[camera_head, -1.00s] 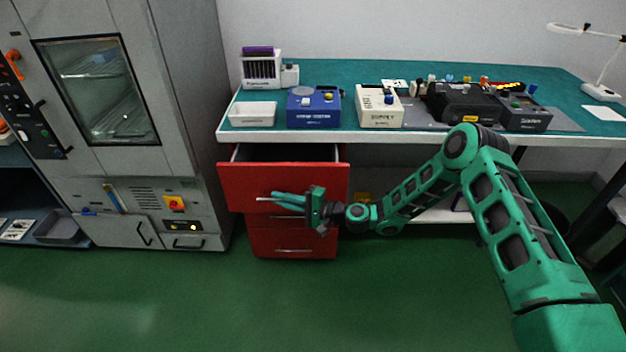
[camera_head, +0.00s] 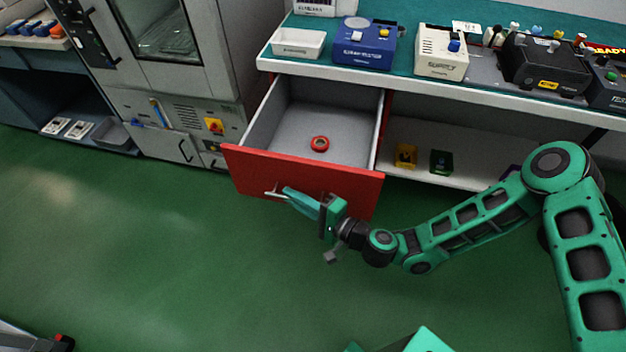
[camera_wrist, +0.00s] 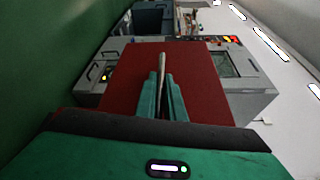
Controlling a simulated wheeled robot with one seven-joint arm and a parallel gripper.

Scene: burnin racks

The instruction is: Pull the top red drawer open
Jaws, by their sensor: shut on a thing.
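The top red drawer (camera_head: 300,182) stands pulled well out from under the bench in the head view. Its grey inside shows, with a small red ring (camera_head: 320,144) lying on its floor. My gripper (camera_head: 287,194) is at the drawer's front, shut on the metal handle (camera_head: 272,192). In the wrist view the green fingers (camera_wrist: 162,98) close around the pale handle bar (camera_wrist: 161,68), with the red drawer front (camera_wrist: 125,77) behind. The lower drawers are hidden behind the open one and my arm.
The bench (camera_head: 480,92) carries a white tray (camera_head: 298,43), a blue box (camera_head: 364,45) and a cream box (camera_head: 441,52). A grey oven cabinet (camera_head: 225,60) stands left of the drawer. A shelf below the bench holds small yellow (camera_head: 405,156) and green (camera_head: 441,162) items.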

